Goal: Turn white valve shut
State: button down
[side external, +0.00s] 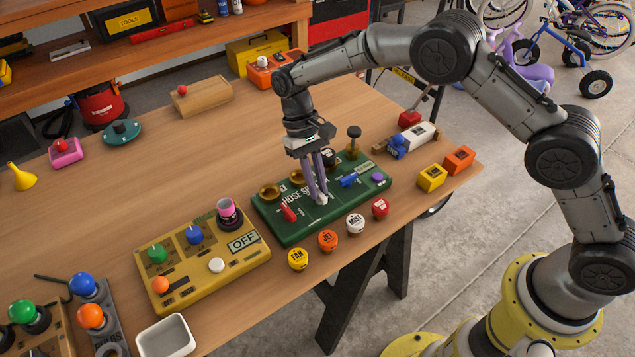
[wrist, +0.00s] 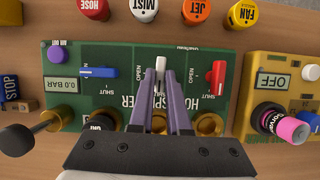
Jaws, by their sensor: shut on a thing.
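The white valve (wrist: 161,64) is a small lever in the middle of the green hose splitter board (side external: 275,233). In the wrist view its visible end lies upright in the picture, between a blue valve (wrist: 100,72) and a red valve (wrist: 217,78). My gripper (side external: 319,196) reaches straight down onto it. Its purple fingers (wrist: 169,74) are closed on the white lever. The fingers hide part of the lever and the SHUT mark below it. Several OPEN and SHUT marks show on the board. In the side view only a white tip (side external: 322,200) of the valve shows.
A yellow panel (side external: 205,272) with knobs stands left of the board. Yellow, orange, white and red round caps, such as the JET cap (side external: 328,240), line its front edge. A black-knobbed post (side external: 353,140) rises at the back. Bare wood (side external: 230,130) lies behind.

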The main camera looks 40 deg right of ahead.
jog(key=shift+n, duration=0.3)
jog(key=c, duration=0.9)
grip_release()
jog(key=shift+v, duration=6.95)
jog(key=shift+a, duration=0.15)
